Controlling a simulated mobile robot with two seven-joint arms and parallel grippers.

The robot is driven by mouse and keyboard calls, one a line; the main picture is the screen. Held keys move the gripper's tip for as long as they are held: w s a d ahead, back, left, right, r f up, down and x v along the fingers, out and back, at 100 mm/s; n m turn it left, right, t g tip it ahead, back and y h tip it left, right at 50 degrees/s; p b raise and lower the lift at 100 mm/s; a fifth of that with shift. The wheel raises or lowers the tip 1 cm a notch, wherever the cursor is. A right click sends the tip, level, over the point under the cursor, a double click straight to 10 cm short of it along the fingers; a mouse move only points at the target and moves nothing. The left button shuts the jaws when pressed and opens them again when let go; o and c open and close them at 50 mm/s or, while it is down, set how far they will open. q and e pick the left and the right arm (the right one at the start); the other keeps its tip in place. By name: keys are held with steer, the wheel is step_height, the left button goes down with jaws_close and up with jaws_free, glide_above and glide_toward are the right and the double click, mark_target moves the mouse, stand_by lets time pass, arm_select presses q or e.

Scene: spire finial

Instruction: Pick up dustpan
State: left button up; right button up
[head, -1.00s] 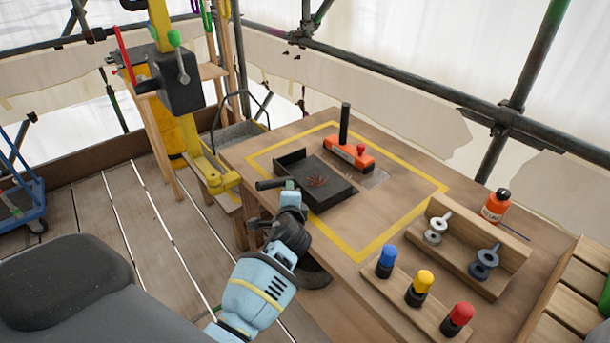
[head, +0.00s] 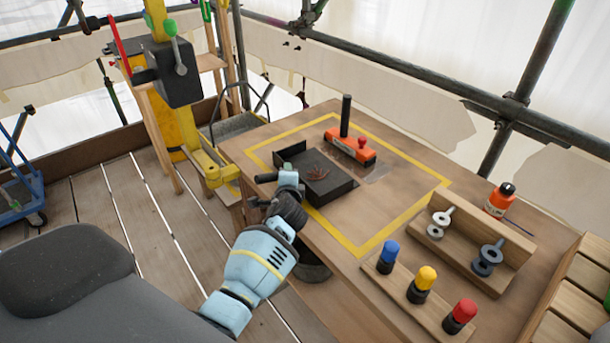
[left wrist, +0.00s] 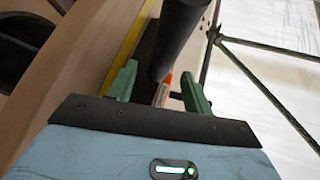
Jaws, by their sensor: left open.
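The black dustpan (head: 328,190) lies on the wooden table inside a yellow outline, with brown debris (head: 317,173) in its pan. Its dark handle (head: 265,177) sticks out over the table's left edge. My left gripper (head: 288,178) is open at the handle. In the left wrist view the dark round handle (left wrist: 182,35) runs between and beyond the two green fingers of my left gripper (left wrist: 160,80). I cannot tell whether the fingers touch it. My right gripper is not in view.
An orange block tool with a black upright handle (head: 351,145) stands behind the dustpan. Blue, yellow and red-topped pegs (head: 425,280), a wooden rack (head: 480,240) and an orange bottle (head: 499,200) stand to the right.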

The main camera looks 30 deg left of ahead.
arm_select(q)
steer(key=x, duration=0.2)
steer(key=shift+a+f, duration=0.25)
steer(key=shift+f, duration=0.05)
steer(key=shift+w+a+f+b, duration=0.1)
steer(key=shift+w+a+b, duration=0.1)
steer(key=shift+w+b, duration=0.15)
steer(key=shift+w+a, duration=0.1)
steer(key=shift+w, duration=0.05)
jaws_close()
steer(key=shift+r, duration=0.2)
